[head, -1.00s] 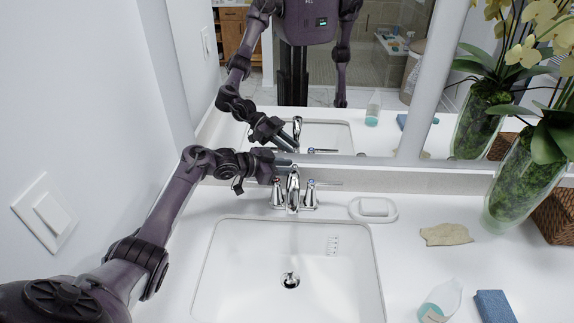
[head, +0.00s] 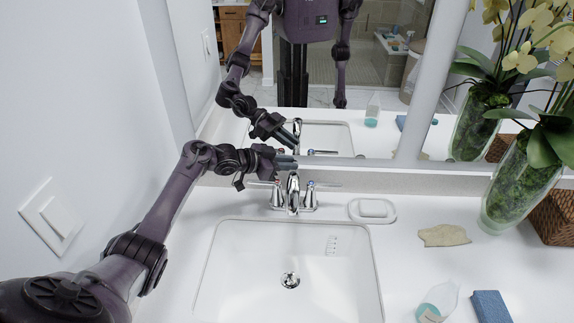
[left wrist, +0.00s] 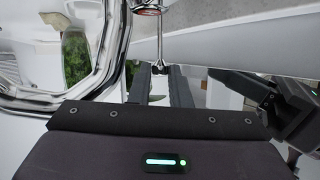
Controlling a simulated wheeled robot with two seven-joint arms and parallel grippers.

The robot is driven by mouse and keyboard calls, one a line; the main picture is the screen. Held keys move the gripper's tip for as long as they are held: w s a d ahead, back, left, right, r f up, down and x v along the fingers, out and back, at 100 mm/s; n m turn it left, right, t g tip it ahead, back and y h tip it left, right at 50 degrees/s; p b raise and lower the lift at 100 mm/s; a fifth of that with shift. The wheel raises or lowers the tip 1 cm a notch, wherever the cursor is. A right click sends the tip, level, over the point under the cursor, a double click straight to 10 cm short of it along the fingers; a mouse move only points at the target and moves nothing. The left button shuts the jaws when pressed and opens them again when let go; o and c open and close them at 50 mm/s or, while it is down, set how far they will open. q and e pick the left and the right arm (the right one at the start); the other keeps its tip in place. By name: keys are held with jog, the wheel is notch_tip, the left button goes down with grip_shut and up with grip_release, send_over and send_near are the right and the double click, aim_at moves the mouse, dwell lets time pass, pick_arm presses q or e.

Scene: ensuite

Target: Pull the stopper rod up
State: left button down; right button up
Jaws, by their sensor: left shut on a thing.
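The chrome faucet (head: 293,192) stands behind the white sink (head: 215,270), with a lever handle on each side. My left gripper (head: 290,163) is just behind and above the spout, with its arm coming in from the left. In the left wrist view, the thin chrome stopper rod (left wrist: 160,45) runs down to a small knob between the fingertips, and my left gripper (left wrist: 160,80) is shut on it. In the head view the rod is hidden by the spout and gripper. The drain stopper (head: 290,280) sits in the bottom of the basin. My right gripper is out of view.
The mirror (head: 385,140) rises close behind the faucet. A soap dish (head: 372,210), a tan piece (head: 443,235), a bottle (head: 438,303), a blue sponge (head: 491,307) and a glass plant vase (head: 515,185) stand to the right. The wall is close on the left.

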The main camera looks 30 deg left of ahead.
pick_arm(q)
jog(key=shift+w+a+r, duration=0.1)
jog(key=shift+r, duration=0.35)
jog(key=c, duration=1.6)
grip_release()
jog(key=shift+c, duration=0.2)
jog(key=shift+s, duration=0.2)
jog(key=b+v, duration=0.2)
jog(key=v, duration=0.5)
jog(key=shift+s+a+r, duration=0.1)
jog(key=shift+s+a, duration=0.05)
jog(key=shift+s, duration=0.05)
